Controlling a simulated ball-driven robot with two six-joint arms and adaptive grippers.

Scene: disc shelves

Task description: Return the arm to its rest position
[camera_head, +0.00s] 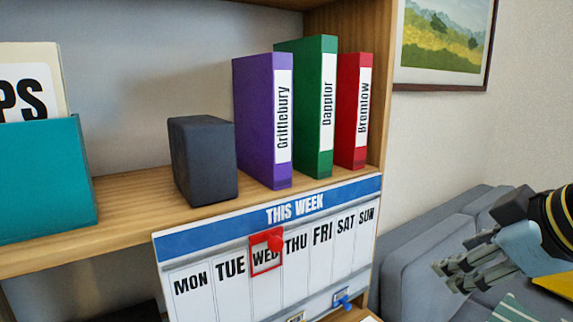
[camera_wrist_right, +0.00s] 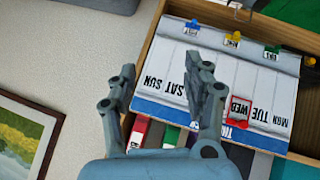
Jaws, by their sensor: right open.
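My right gripper (camera_head: 450,275) is at the lower right of the head view, in front of the grey sofa and to the right of the shelf. Its fingers are apart and nothing is between them. It also shows in the right wrist view (camera_wrist_right: 162,75), with its open fingers overlapping the upside-down week board (camera_wrist_right: 215,85). I cannot tell the distance between the fingers and the board. My left gripper is in neither view.
The shelf holds a dark block (camera_head: 203,160) and purple (camera_head: 255,120), green (camera_head: 305,110) and red (camera_head: 352,115) binders. A teal holder (camera_head: 45,185) stands at left. The week board (camera_head: 205,285) has a red frame (camera_head: 266,252) around WED. A grey sofa (camera_head: 410,265) is at right.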

